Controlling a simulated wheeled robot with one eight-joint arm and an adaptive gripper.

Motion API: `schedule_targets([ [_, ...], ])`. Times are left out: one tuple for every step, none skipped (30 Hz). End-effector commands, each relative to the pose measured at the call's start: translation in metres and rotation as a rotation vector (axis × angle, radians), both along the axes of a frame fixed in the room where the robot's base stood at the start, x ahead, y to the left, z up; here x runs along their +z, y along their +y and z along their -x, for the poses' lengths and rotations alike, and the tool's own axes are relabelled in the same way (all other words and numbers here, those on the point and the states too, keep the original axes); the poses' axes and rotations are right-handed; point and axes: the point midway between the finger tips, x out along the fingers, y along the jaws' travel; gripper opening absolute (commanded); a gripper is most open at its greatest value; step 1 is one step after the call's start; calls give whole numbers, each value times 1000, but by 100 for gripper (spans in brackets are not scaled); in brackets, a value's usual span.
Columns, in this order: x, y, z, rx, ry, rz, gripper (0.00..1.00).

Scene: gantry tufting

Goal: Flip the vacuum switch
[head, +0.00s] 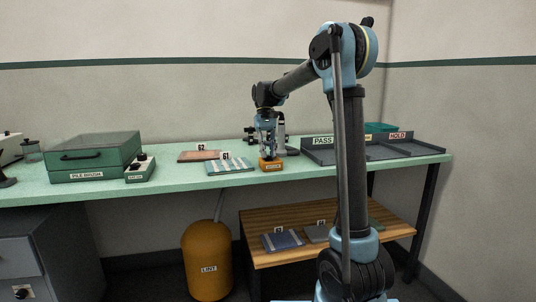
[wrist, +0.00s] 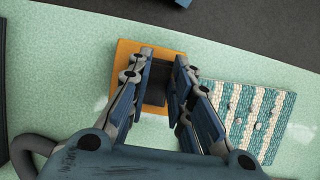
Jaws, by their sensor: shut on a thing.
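A small green box (head: 140,170) with a dark knob or lever on top and an unreadable label stands beside the pile box; it may be the vacuum switch, but I cannot tell. My gripper (head: 268,152) is far to its right, pointing down over a small orange block (head: 271,165) with a pale label. In the wrist view the fingers (wrist: 164,72) are closed around a dark piece (wrist: 156,88) standing on the orange base (wrist: 125,50). Whether the orange block rests on the bench or is slightly lifted is unclear.
A striped tufted sample (head: 229,166) lies just left of the orange block. A green pile box (head: 92,150), a brown sample (head: 198,156), a microscope (head: 281,135) and PASS/HOLD trays (head: 372,150) share the bench. A yellow LINT canister (head: 207,255) stands below.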

Motion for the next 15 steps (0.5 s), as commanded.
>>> schedule_targets([
  [0, 0, -1, -1, -1, 0, 0],
  [0, 0, -1, -1, -2, 0, 0],
  [1, 0, -1, -1, -2, 0, 0],
  [1, 0, -1, -1, -2, 0, 0],
  [1, 0, -1, -1, -2, 0, 27],
  [1, 0, -1, -1, -2, 0, 36],
  [0, 0, -1, -1, -2, 0, 40],
  [0, 0, -1, -1, -2, 0, 40],
  [0, 0, -1, 0, -2, -1, 40],
  [0, 0, -1, 0, -2, -1, 40],
  [0, 0, -1, 0, -2, -1, 40],
  [0, 0, 0, 0, -2, -1, 40],
  [0, 0, 0, 0, -2, -1, 40],
  [0, 0, 0, 0, -2, -1, 40],
  [0, 0, 0, 0, -2, -1, 40],
])
